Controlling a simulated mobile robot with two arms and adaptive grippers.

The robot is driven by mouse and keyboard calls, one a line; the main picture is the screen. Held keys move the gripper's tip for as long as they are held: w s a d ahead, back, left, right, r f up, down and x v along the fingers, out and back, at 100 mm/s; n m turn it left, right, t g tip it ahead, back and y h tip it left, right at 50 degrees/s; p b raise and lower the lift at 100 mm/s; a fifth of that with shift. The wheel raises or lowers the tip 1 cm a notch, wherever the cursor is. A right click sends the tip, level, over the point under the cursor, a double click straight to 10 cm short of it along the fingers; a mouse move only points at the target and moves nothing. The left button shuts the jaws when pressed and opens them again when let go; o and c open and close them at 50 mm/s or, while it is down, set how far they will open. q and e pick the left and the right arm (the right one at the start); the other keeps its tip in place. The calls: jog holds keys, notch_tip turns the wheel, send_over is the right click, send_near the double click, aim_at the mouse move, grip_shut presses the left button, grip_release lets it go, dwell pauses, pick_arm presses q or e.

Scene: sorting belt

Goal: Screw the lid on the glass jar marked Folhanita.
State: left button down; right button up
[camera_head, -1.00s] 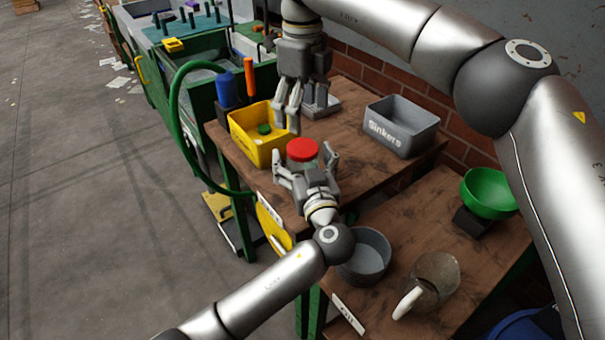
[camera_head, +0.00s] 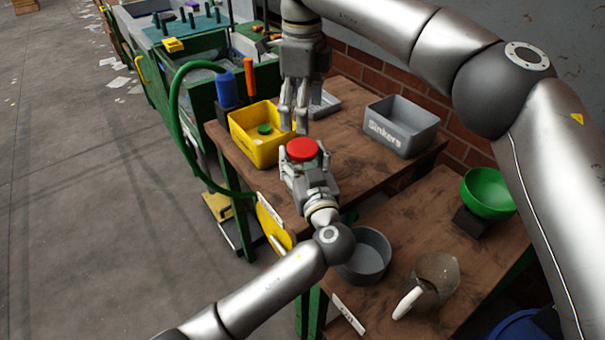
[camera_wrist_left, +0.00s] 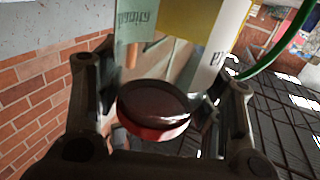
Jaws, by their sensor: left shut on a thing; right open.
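A round red lid (camera_head: 302,149) shows from above between the fingers of my left gripper (camera_head: 305,167), near the front edge of the far table. My left gripper is shut around the piece there. The jar under the lid is almost wholly hidden in the head view, and its name cannot be read. In the left wrist view the red lid (camera_wrist_left: 152,128) shows between the fingers with a dark round face; whether it is threaded on cannot be told. My right gripper (camera_head: 293,130) is open and empty, pointing down just above and behind the lid.
A yellow bin (camera_head: 250,152) with a green piece in it stands left of the grippers. A grey bin marked Sinkers (camera_head: 398,140) and a grey tray (camera_head: 325,105) stand behind.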

aim_at(303, 147)
jog(key=n, duration=0.4)
jog(key=shift+n, duration=0.4)
jog(key=n, duration=1.4)
jog(key=shift+r+n, duration=0.1)
jog(key=shift+n, duration=0.2)
jog(key=shift+f, duration=4.05)
jog(key=shift+c, duration=0.3)
